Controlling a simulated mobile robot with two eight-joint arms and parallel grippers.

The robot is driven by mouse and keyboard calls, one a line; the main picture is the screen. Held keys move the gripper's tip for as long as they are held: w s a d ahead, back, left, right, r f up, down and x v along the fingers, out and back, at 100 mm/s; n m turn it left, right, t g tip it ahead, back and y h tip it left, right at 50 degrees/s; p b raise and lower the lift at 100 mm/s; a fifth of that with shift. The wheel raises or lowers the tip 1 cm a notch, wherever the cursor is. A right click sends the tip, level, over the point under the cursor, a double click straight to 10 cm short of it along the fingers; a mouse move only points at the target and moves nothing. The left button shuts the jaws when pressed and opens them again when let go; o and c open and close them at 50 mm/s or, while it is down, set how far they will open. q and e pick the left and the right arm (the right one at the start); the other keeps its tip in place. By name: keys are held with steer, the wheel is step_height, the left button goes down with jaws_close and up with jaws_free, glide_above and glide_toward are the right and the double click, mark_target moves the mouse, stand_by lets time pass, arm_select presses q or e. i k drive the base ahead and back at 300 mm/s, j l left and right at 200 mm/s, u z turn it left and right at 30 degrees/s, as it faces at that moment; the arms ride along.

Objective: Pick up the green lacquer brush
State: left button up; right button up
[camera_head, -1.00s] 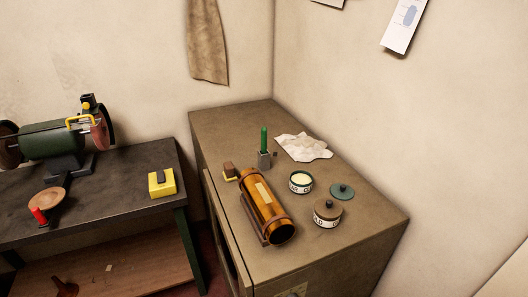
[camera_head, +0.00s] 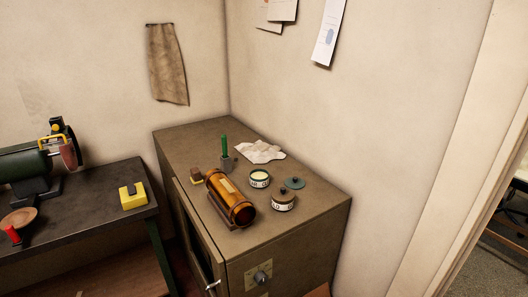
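The green lacquer brush (camera_head: 224,145) stands upright with its green handle up in a small grey holder (camera_head: 228,163). The holder sits on top of the brown cabinet (camera_head: 184,146), behind an amber cylinder on a cradle. The brush's lower end is hidden in the holder. Neither of my grippers shows in the head view.
The amber cylinder (camera_head: 231,199), an open jar (camera_head: 260,178), a lidded jar (camera_head: 283,201), a green lid (camera_head: 294,183) and crumpled cloth or paper (camera_head: 262,152) surround the holder. A dark workbench (camera_head: 85,213) with a grinder (camera_head: 35,165) stands left. A doorway opens at right.

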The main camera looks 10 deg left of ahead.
mark_target(223, 139)
steer(key=z, duration=1.75)
steer(key=k+j+z, duration=0.2)
steer(key=j, duration=0.2)
steer(key=k+j+z, duration=0.25)
steer(key=j, duration=0.2)
steer(key=k+j, duration=0.15)
steer(key=j, duration=0.15)
steer(key=k+j, duration=0.15)
steer(key=j, duration=0.15)
steer(key=k+j, duration=0.15)
steer(key=j, duration=0.15)
